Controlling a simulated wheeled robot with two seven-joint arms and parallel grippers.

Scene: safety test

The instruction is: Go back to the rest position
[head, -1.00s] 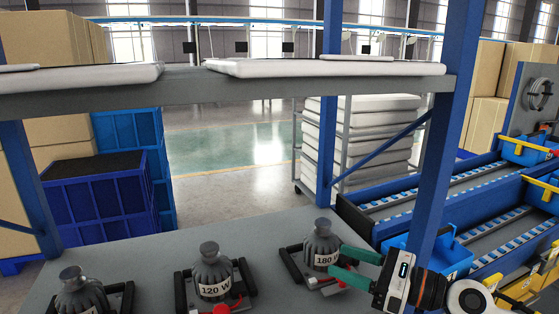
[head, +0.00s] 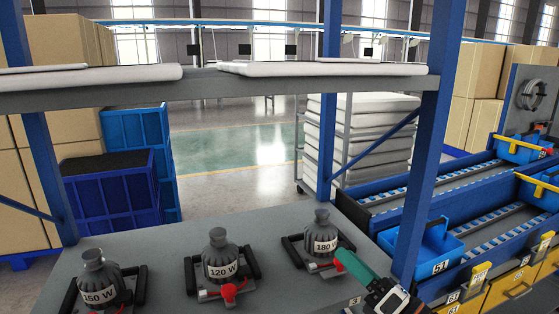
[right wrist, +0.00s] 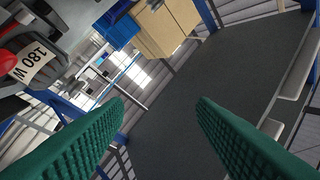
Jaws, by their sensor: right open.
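My right gripper (head: 352,268) shows at the lower right of the head view, with green fingers, close to the right side of the 180 W device (head: 321,242). In the right wrist view, the green fingers (right wrist: 160,125) stand wide apart with nothing between them. The 180 W label (right wrist: 36,66) shows at the left of that view, outside the fingers. My left gripper is not in the head view.
A 120 W device (head: 220,258) and a 150 W device (head: 98,280) stand on the grey table (head: 160,245). A shelf (head: 250,86) crosses above. A blue post (head: 428,150) rises close to my right arm. Blue bins (head: 430,248) stand at the right.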

